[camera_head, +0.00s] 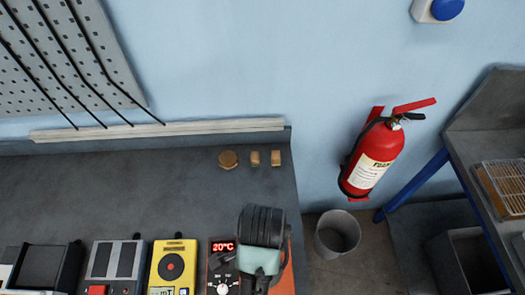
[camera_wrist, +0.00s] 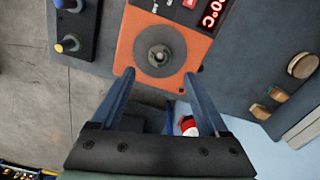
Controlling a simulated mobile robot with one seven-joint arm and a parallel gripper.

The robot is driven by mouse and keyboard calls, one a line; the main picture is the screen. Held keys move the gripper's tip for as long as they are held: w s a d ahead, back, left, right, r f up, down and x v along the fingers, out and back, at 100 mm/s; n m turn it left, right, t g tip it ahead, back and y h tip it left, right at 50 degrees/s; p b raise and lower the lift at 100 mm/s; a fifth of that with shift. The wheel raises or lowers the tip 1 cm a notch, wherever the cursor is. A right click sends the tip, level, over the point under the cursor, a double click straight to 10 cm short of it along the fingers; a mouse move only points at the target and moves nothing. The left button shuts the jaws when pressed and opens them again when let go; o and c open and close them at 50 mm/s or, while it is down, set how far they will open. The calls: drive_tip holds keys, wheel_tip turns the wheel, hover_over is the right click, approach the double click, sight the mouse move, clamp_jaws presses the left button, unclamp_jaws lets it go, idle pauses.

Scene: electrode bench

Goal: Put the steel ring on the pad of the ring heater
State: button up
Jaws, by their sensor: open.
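The ring heater (camera_wrist: 124,47) is an orange box with a round grey pad (camera_wrist: 140,48) on top; a red 20 °C display shows in the head view (camera_head: 223,247). In the head view my arm hides the pad and ring.
A yellow device (camera_head: 173,265) and a grey device (camera_head: 114,265) stand left of the heater. Three small brown pieces, one of them a round disc (camera_head: 228,160), lie at the back of the bench (camera_head: 130,190). A bin (camera_head: 337,233) and a fire extinguisher (camera_head: 372,158) are beyond its right edge.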

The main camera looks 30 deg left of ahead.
wheel_tip(320, 180, up, 4)
drive_tip(key=shift+r+p, duration=0.1)
drive_tip(key=shift+p, duration=0.7)
drive_tip(key=shift+w, duration=0.1)
